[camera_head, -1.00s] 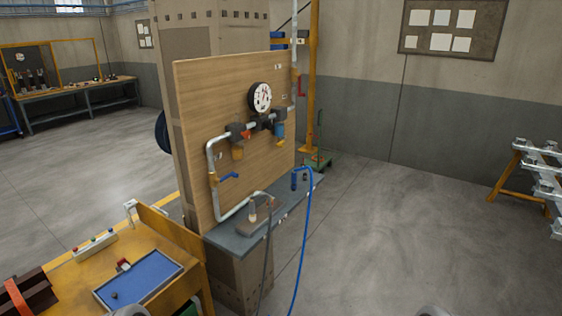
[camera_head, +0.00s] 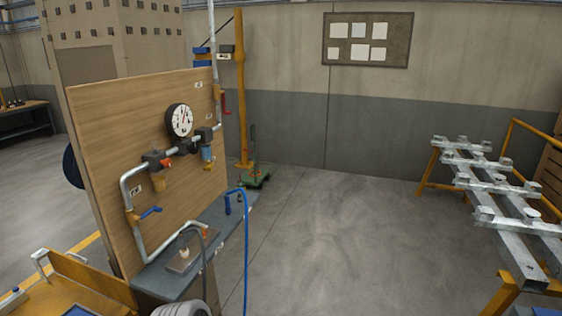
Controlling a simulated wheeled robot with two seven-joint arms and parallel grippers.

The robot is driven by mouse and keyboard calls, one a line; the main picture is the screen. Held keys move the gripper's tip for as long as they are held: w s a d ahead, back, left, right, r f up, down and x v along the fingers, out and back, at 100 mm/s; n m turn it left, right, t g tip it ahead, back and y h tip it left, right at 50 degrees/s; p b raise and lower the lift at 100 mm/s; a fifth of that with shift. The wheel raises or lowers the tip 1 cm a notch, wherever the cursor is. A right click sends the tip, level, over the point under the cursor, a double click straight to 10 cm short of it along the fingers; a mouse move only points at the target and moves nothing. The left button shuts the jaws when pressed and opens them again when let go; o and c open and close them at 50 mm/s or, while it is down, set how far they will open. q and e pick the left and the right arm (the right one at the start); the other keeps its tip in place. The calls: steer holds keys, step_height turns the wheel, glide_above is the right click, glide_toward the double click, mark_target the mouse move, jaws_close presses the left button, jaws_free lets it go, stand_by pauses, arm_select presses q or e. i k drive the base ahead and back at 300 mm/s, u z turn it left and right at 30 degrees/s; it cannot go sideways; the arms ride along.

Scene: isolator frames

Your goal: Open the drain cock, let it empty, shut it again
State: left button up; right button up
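A wooden panel (camera_head: 100,150) carries grey pipework with a round white gauge (camera_head: 180,120). A valve with a blue lever (camera_head: 151,211) sits low on the left pipe. A unit with an amber bowl (camera_head: 158,182) and a red part (camera_head: 167,162) hangs left of the gauge. A unit with a blue bowl (camera_head: 207,153) hangs right of it. A red lever (camera_head: 223,103) is on the upright pipe. I cannot tell which of these is the drain cock, nor whether it is open. Neither gripper shows; only a pale rounded part of mine is at the bottom edge.
A grey shelf (camera_head: 215,217) below the panel holds a small block (camera_head: 182,262) and a blue upright piece. A blue hose (camera_head: 246,260) hangs over its front edge. A metal rack (camera_head: 490,190) stands at right. The middle floor (camera_head: 330,240) is clear.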

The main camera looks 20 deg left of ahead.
mark_target(208, 167)
steer(key=z, duration=0.3)
steer(key=i, duration=0.9)
steer(key=u, duration=0.8)
steer(key=i, duration=0.6)
steer(key=u, duration=0.65)
